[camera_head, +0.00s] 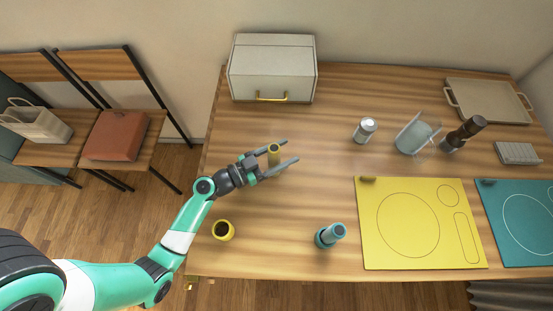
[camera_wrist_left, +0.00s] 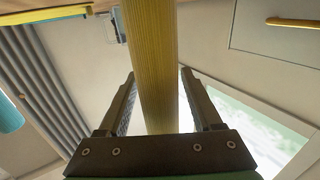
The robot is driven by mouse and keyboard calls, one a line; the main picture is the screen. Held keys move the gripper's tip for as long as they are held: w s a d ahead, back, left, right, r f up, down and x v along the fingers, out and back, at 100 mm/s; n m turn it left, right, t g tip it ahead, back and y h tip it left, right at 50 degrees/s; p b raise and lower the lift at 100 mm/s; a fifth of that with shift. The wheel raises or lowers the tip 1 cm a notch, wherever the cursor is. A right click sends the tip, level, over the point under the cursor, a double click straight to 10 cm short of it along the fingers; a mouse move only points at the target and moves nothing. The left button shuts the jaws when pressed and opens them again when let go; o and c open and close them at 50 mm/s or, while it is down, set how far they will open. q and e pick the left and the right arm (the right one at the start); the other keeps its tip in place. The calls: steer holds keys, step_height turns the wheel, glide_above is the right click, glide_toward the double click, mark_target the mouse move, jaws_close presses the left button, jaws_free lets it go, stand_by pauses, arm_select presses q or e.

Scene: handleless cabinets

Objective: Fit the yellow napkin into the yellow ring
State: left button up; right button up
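The yellow napkin (camera_head: 274,152) stands upright as a roll on the wooden table, left of the middle. In the left wrist view the napkin (camera_wrist_left: 151,60) rises between the two fingers, with a gap on each side. My left gripper (camera_head: 289,151) is open around it, one finger on either side. The yellow ring (camera_head: 223,230) rests on the table near the front left edge, apart from the napkin, with a dark opening. My right gripper is not in view.
A teal ring (camera_head: 322,238) with a teal roll (camera_head: 337,231) in it is at the front. A yellow place mat (camera_head: 370,250) lies to the right, a can (camera_head: 365,130) and glass pitcher (camera_head: 414,136) behind. A white box (camera_head: 272,68) stands at the back. The table between napkin and yellow ring is clear.

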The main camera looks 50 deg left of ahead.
arm_select(q)
steer(key=shift+w, duration=0.15)
steer(key=c, duration=0.4)
jaws_close()
steer(key=shift+r, duration=0.1)
